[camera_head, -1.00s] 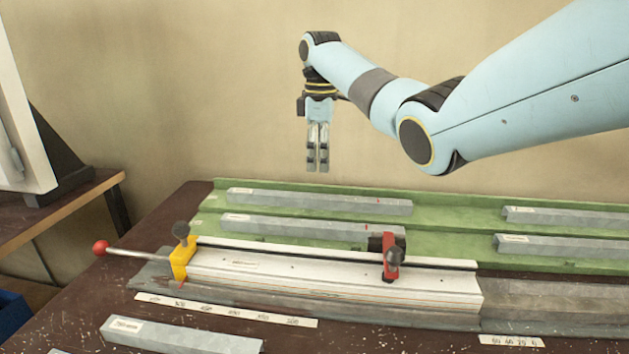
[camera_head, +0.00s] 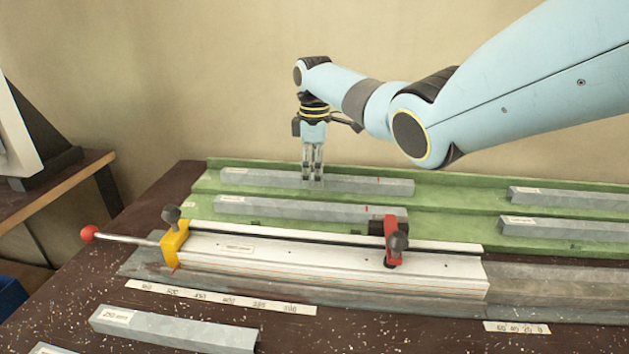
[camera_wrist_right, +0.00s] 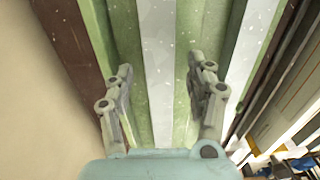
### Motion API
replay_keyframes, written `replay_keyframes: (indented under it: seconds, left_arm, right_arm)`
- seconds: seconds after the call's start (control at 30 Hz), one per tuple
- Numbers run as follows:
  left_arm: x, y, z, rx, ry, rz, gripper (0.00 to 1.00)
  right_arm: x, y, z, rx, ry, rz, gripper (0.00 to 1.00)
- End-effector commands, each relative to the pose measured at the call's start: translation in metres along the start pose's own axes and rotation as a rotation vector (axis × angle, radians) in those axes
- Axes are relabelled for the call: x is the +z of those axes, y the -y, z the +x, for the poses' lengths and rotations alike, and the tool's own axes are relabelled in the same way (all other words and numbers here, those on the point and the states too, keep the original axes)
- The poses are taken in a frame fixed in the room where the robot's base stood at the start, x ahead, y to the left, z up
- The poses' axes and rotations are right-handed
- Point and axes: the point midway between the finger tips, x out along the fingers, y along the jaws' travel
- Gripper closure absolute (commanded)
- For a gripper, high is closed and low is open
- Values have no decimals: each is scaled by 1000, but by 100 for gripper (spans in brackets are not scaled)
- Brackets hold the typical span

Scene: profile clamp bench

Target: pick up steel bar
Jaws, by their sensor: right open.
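Several grey steel bars lie in the green rack. The rear left bar (camera_head: 345,182) is directly at my right gripper (camera_head: 313,182), whose fingertips reach down to it. In the right wrist view my right gripper (camera_wrist_right: 162,75) is open, and the pale bar (camera_wrist_right: 158,60) runs lengthwise between its two fingers, with green rack showing on both sides. I cannot tell whether the fingers touch it. A second bar (camera_head: 300,208) lies in front of it. Two more bars lie at the right, one behind (camera_head: 570,197) and one in front (camera_head: 555,226). My left gripper is not in view.
The green rack (camera_head: 450,205) stands at the back of the dark speckled bench (camera_head: 60,320). In front is a long profile clamp (camera_head: 330,262) with a yellow stop (camera_head: 173,245), red clamp (camera_head: 392,242) and red-knobbed lever (camera_head: 88,234). Another bar (camera_head: 170,328) lies at the front left.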

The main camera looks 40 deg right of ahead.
Motion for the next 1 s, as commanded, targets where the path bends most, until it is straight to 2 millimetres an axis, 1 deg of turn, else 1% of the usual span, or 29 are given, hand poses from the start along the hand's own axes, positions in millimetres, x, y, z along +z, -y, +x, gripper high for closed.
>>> replay_keyframes:
  seconds: [0.07, 0.27, 0.6, 0.7, 1.0]
  left_arm:
    - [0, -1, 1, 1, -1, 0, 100]
    - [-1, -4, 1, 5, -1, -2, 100]
    - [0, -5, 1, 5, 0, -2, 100]
    - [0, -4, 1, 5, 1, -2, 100]
    - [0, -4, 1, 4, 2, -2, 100]
  right_arm:
    - [0, 0, 4, 1, -1, 0, 44]
    - [0, 0, 4, 1, -1, 0, 44]
    - [0, 0, 4, 1, -1, 0, 89]
    - [0, 0, 4, 1, -1, 0, 100]
    - [-1, -1, 3, 2, -2, 0, 100]
